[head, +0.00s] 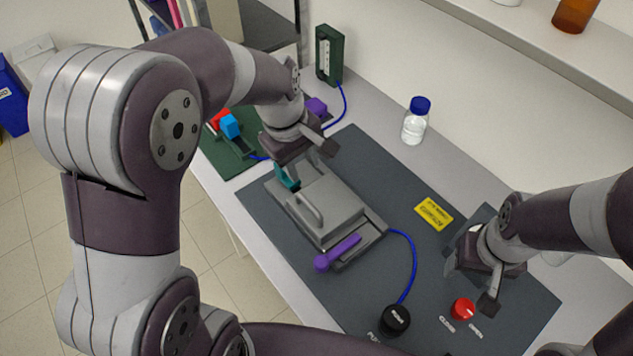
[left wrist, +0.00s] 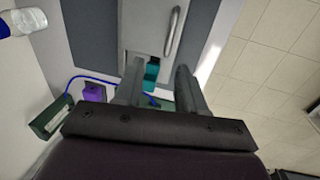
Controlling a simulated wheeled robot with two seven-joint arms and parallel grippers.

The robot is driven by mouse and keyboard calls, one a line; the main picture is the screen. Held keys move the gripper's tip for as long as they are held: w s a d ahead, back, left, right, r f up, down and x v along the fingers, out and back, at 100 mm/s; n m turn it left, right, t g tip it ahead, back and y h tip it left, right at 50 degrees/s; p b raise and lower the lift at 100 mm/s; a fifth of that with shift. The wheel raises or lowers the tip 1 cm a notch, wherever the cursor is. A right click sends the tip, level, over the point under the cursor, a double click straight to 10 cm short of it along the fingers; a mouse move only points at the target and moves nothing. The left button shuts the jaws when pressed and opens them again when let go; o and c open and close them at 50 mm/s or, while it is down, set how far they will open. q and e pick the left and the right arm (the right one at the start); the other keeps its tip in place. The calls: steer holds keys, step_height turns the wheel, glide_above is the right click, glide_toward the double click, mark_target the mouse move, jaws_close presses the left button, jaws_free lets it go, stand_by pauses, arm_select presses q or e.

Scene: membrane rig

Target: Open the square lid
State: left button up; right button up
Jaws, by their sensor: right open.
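The square lid (head: 335,207) is grey with a bar handle (head: 305,212) and lies flat and closed on its grey box on the dark mat. The handle also shows in the left wrist view (left wrist: 174,32). A teal part (head: 287,177) sits at the box's far edge; in the left wrist view the teal part (left wrist: 152,72) appears between my left fingers. A purple lever (head: 338,252) lies along the near edge. My left gripper (head: 306,160) is open over the far edge; its fingers (left wrist: 158,72) look apart and empty. My right gripper (head: 470,282) is open above the mat at right.
A red knob (head: 463,308) and a black knob (head: 396,320) stand at the near side; a blue tube joins the black one to the box. A yellow label (head: 434,214) lies on the mat (head: 385,185). A blue-capped bottle (head: 414,122) and green gauge (head: 328,54) stand behind.

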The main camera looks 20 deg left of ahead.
mark_target(308, 203)
arm_select(q)
steer(key=f, duration=0.3)
steer(key=f+p, duration=0.1)
steer(key=f, duration=0.3)
steer(key=d+f, duration=0.1)
steer(key=f, duration=0.2)
steer(key=shift+w+f, duration=0.1)
steer(key=shift+f, duration=0.45)
steer(key=shift+s+a+t, duration=0.2)
steer(key=shift+s+t, duration=0.1)
steer(key=shift+s, duration=0.25)
steer(key=shift+w, duration=0.15)
steer(key=shift+c, duration=0.7)
steer(key=shift+w+d, duration=0.1)
steer(key=shift+w, duration=0.05)
jaws_close()
arm_select(e)
steer(key=shift+s+a+r, duration=0.15)
steer(key=shift+s+r, duration=0.35)
steer(key=shift+r, duration=0.05)
steer(key=shift+s+a+r, duration=0.15)
steer(key=shift+s+r, duration=0.35)
